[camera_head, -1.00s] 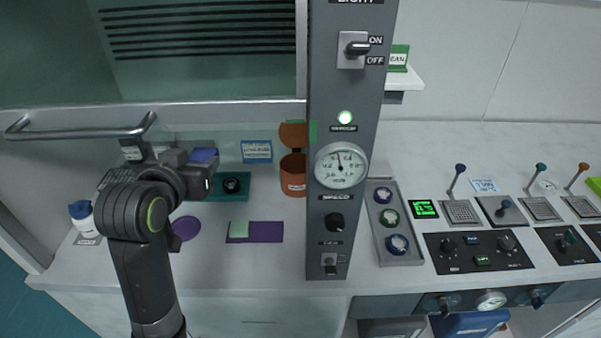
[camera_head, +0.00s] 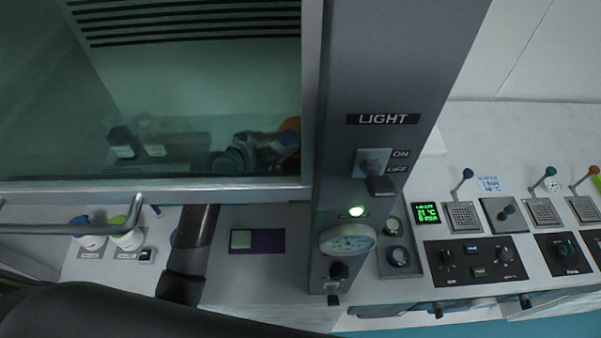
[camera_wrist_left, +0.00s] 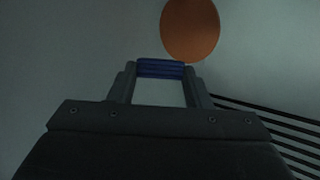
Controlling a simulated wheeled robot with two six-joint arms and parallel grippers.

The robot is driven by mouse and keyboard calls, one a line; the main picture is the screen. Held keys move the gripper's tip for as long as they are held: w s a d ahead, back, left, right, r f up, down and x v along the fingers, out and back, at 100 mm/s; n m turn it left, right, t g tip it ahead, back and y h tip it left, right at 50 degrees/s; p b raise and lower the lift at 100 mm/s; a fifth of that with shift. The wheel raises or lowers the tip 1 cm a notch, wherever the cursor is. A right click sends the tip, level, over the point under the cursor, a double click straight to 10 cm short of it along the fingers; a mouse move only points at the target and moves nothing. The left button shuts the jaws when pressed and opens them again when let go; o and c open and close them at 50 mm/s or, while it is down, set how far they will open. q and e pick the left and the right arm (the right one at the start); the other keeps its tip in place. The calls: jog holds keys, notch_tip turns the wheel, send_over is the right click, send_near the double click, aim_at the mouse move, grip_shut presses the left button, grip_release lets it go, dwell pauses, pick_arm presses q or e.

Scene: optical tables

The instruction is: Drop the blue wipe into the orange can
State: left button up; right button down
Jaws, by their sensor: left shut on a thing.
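In the left wrist view my left gripper (camera_wrist_left: 160,84) is shut on the blue wipe (camera_wrist_left: 160,68), a folded dark blue strip between its fingertips. An orange round face (camera_wrist_left: 190,30) lies just beyond and to the right of the wipe; it looks like the orange can's lid. In the head view my left arm reaches under the glass sash, and the gripper (camera_head: 268,150) shows dimly through the glass. A bit of orange (camera_head: 290,126) shows beside it at the right. The can's body and mouth are hidden. My right gripper is not in view.
The glass sash's lower edge (camera_head: 200,184) crosses above my arm. A grey control column (camera_head: 350,220) stands close at the right. A purple mat (camera_head: 268,241) with a green square lies on the counter. White bottles (camera_head: 124,238) stand at the left.

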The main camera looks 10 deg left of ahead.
pick_arm(q)
notch_tip(320, 180, down, 6)
jog(key=b, duration=0.4)
jog(key=shift+s+r+b, duration=0.1)
jog(key=shift+r+b, duration=0.15)
jog(key=shift+b, duration=0.05)
jog(key=o, duration=1)
